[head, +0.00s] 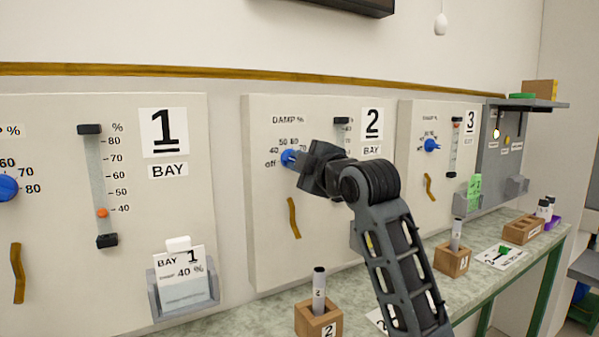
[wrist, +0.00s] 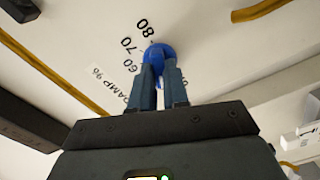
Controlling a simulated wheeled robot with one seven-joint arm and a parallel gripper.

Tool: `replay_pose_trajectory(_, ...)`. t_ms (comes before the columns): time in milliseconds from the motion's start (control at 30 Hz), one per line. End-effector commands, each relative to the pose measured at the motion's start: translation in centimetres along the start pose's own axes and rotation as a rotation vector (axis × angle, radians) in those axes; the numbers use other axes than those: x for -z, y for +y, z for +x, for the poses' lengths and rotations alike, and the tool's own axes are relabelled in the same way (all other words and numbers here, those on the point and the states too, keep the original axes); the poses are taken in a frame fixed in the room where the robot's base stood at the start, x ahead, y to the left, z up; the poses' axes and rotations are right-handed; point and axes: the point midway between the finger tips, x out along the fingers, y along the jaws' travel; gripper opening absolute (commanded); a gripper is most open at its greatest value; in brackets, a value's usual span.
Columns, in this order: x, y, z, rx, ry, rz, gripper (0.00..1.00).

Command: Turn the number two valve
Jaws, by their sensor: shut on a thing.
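The number two valve is a blue knob (head: 288,158) on the panel marked 2 BAY (head: 262,225), under the label DAMP %. In the wrist view the blue knob (wrist: 158,52) sits between my two fingers, beside the printed numbers 60, 70 and 80. My gripper (head: 298,160) reaches the knob from the right and is shut on it; the fingers also show in the wrist view (wrist: 160,80). The knob's pointer is hidden by the fingers, so I cannot tell its setting.
The bay 1 panel (head: 60,270) stands left with its own blue knob (head: 8,188). The bay 3 panel (head: 410,180) stands right, with another blue knob (head: 432,145). Below, a counter (head: 250,322) carries wooden blocks (head: 318,320) with upright rods.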

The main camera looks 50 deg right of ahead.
Motion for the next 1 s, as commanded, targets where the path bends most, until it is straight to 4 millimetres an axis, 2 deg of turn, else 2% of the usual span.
replay_pose_trajectory(500,0.07,-0.34,0.01,0.0,0.003,-0.426,0.0)
replay_pose_trajectory(1000,0.15,-0.28,0.02,0.002,0.004,-0.574,0.0)
